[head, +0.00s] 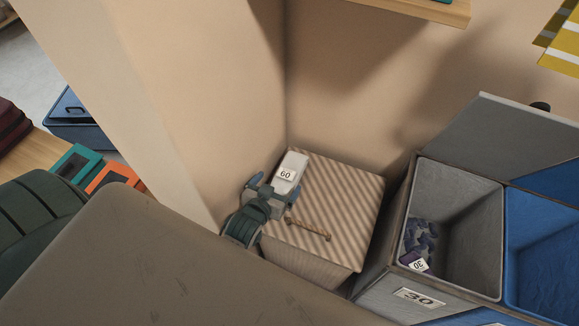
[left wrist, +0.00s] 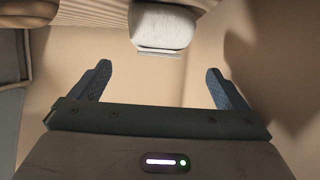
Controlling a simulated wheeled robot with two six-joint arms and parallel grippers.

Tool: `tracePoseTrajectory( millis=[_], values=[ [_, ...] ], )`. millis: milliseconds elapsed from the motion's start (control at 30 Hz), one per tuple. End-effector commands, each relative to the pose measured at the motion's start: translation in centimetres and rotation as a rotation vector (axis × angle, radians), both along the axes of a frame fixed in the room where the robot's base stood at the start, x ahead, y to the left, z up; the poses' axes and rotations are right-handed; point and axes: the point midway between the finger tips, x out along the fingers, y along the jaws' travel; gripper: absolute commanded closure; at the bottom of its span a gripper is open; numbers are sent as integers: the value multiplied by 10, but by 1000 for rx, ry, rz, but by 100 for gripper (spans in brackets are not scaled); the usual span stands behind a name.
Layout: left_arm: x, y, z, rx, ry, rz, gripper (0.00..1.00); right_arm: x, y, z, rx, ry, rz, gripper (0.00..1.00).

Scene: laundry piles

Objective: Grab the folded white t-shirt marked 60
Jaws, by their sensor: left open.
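The folded white t-shirt (head: 291,165) is a small rounded bundle with a tag reading 60. It lies at the back left corner of a striped hamper's top (head: 340,190). My left gripper (head: 273,187) is just in front of the t-shirt in the head view, with its jaws open. In the left wrist view, the t-shirt (left wrist: 162,28) shows at the top, past the open fingertips (left wrist: 158,70) and roughly centred between them. Nothing is between the fingers. My right gripper is not in view.
A tan handle (head: 308,228) lies on the hamper top. Walls stand close behind and left. To the right, a grey bin (head: 470,225) marked 30 holds a dark purple bundle (head: 420,240), beside a blue bin (head: 545,245). A wooden shelf (head: 420,10) overhangs above.

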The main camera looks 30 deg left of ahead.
Motion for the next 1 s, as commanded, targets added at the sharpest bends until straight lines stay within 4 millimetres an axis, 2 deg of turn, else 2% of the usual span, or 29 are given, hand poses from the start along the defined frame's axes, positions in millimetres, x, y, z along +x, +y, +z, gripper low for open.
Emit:
tracePoseTrajectory(
  millis=[33,267,500,633,833,867,1000],
  values=[
    [7,0,-3,0,-1,0,4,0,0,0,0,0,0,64],
    [24,1,-10,0,1,0,4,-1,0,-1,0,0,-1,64],
    [56,2,-24,0,1,-1,4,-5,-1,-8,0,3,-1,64],
    [64,2,-28,0,1,-1,4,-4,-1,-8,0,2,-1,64],
    [64,2,-28,0,1,-1,4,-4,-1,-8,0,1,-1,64],
    [64,2,-28,0,1,-1,8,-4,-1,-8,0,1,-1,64],
    [64,2,-28,0,1,-1,35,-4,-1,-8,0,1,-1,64]
  ],
)
